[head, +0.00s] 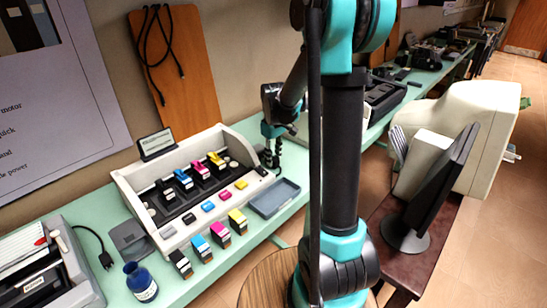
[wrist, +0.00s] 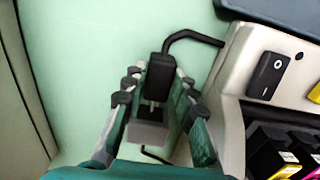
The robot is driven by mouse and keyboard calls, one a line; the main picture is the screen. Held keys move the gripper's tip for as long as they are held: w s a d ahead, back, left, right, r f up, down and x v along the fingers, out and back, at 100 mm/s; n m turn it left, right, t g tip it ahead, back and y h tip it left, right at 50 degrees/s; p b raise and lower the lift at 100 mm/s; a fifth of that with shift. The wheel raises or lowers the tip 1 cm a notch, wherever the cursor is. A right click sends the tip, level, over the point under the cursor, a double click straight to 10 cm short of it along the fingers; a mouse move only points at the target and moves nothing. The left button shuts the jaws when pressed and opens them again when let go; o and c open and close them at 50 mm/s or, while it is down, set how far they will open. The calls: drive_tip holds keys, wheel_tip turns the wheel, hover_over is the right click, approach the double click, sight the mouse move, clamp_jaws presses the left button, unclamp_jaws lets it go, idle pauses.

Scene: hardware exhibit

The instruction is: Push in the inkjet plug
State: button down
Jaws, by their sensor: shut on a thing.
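The black inkjet plug (wrist: 160,75) sits between the two fingers of my gripper (wrist: 158,85) in the wrist view, and the gripper is shut on it. Its metal prongs show below the plug body and point toward a grey block (wrist: 148,133). I cannot tell whether the prong tips enter the block. A black cord runs from the plug to the inkjet printer (wrist: 232,75). In the head view my gripper (head: 270,138) is low beside the right end of the printer (head: 158,186). The plug is too small to make out there.
Colored ink cartridges (head: 220,228) stand in front of the printer, with a blue-grey tray (head: 274,198) to their right. A blue ink bottle (head: 141,283) stands near the front left. The wall behind holds a wooden board (head: 185,90). Bare green counter (wrist: 100,50) shows left of the plug.

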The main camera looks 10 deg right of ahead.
drive_tip(key=shift+w+a, duration=0.5)
drive_tip(key=shift+w, duration=0.25)
drive_tip(key=shift+w+a, duration=0.5)
drive_tip(key=shift+w, duration=0.2)
drive_tip(key=c, duration=1.2)
unclamp_jaws()
wheel_tip(320, 180, up, 12)
